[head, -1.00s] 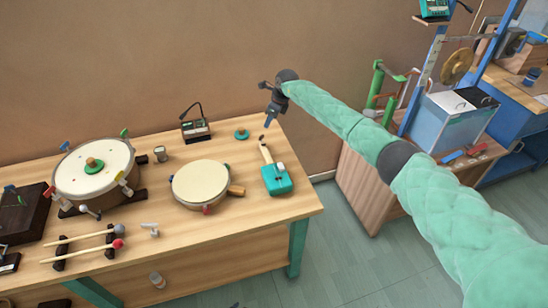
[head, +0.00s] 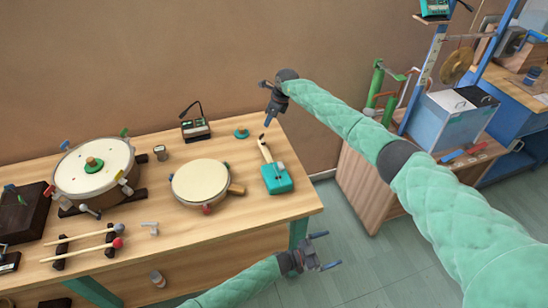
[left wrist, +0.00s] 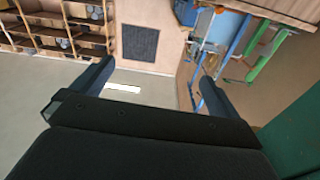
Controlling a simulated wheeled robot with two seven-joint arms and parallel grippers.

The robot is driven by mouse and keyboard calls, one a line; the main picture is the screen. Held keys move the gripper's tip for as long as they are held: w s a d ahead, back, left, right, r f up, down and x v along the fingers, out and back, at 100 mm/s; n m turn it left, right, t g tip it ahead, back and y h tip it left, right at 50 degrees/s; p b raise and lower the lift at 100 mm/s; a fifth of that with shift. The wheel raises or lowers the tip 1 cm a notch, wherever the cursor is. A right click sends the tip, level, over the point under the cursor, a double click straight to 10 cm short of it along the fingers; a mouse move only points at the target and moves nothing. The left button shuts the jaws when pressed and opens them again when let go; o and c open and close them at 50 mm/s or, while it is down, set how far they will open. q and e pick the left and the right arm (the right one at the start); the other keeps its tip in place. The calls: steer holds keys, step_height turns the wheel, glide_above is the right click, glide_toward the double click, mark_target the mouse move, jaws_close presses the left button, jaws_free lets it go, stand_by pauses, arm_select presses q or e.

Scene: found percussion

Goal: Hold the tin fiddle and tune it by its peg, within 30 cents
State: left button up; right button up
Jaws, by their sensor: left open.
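The tin fiddle (head: 277,181) is a teal tin body with a pale wooden neck. It lies near the right end of the workbench, its neck pointing to the back. A small dark part, perhaps the peg, shows at the neck's tip. My right gripper (head: 268,117) hangs above and just behind that tip. Its fingers look too small to judge, and contact is not clear. My left gripper (head: 328,251) is open and empty, off the bench's front right corner and apart from the fiddle. In the left wrist view its spread fingers (left wrist: 160,62) have nothing between them.
The workbench (head: 255,215) also carries a round drum (head: 200,182), a larger drum (head: 92,168), mallets (head: 85,246) and a box with a bent stalk (head: 195,127). A side cabinet (head: 368,178) stands to the right. Open floor lies between them.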

arm_select(q)
steer(key=s+d+r+m+g+y, duration=0.1)
steer(key=s+d+r+m+g, duration=0.1)
steer(key=r+m+g, duration=0.65)
steer(key=s+d+r+m+g, duration=0.25)
steer(key=r+g, duration=0.65)
steer(key=r, duration=0.9)
steer(key=m+t+y, duration=0.6)
steer(key=t+y, duration=0.4)
steer(key=y, duration=0.3)
glide_above(274, 169)
steer(key=s, duration=0.5)
steer(key=f, duration=0.4)
steer(key=shift+d+f, duration=0.3)
steer(key=shift+f, duration=0.1)
steer(key=w+y, duration=0.1)
steer(key=w+a+t+y, duration=0.1)
steer(key=w, duration=0.1)
steer(key=w+y, duration=0.1)
steer(key=shift+w+a+r+t, duration=0.2)
steer(key=shift+r+t, duration=0.15)
steer(key=shift+w+d, duration=0.3)
steer(key=shift+d, duration=0.05)
steer(key=shift+f+y, duration=0.2)
steer(key=shift+y, duration=0.1)
steer(key=shift+f, duration=3.75)
